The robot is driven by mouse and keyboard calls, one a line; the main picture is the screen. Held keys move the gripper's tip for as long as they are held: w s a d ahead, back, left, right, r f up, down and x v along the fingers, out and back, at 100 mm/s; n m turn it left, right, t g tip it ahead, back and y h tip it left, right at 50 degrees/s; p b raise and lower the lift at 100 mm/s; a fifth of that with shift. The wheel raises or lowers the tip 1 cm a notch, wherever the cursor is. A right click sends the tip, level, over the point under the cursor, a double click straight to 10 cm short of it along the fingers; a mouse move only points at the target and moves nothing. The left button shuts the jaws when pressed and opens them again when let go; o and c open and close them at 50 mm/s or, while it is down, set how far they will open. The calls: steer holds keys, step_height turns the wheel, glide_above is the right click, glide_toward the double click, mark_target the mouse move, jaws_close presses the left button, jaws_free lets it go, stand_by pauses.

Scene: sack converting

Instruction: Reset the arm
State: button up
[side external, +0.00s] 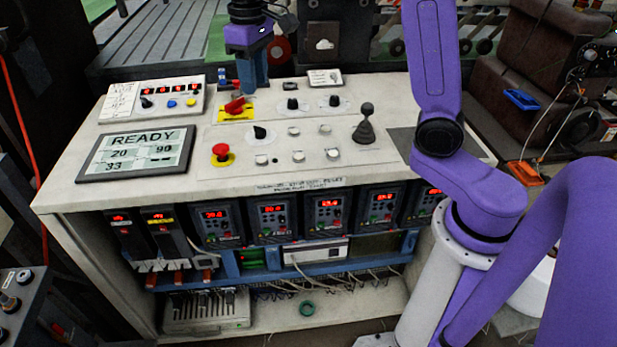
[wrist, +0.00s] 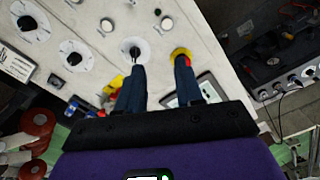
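My gripper (side external: 256,84) hangs over the back part of the white control console (side external: 225,185), behind and right of the red rotary handle (side external: 236,105) on its yellow plate. In the wrist view its two dark blue fingers (wrist: 160,66) are apart, with nothing held between them. The red handle (wrist: 115,84) is partly hidden beside the left finger. A black knob (wrist: 133,50) shows just beyond the left fingertip. The yellow-collared emergency stop (wrist: 181,52) shows past the right fingertip and is mostly covered by it. Whether the fingers touch the console cannot be told.
The console top carries a READY display (side external: 137,152), a red emergency stop button (side external: 221,152), a dark joystick (side external: 367,125) and several knobs. A button panel (side external: 155,98) sits at the back left. Brown machinery (side external: 530,60) stands at the right.

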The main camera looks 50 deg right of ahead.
steer(key=s+a+f+n, duration=0.2)
steer(key=s, duration=0.5)
steer(key=s+a+f+n, duration=0.1)
steer(key=s+a+n, duration=0.15)
steer(key=s, duration=0.55)
steer(key=s+d+f+n, duration=0.2)
steer(key=s, duration=0.5)
steer(key=s+d+f+n, duration=0.3)
steer(key=s, duration=0.5)
steer(key=shift+s+d+f, duration=0.25)
steer(key=shift+s+f, duration=0.05)
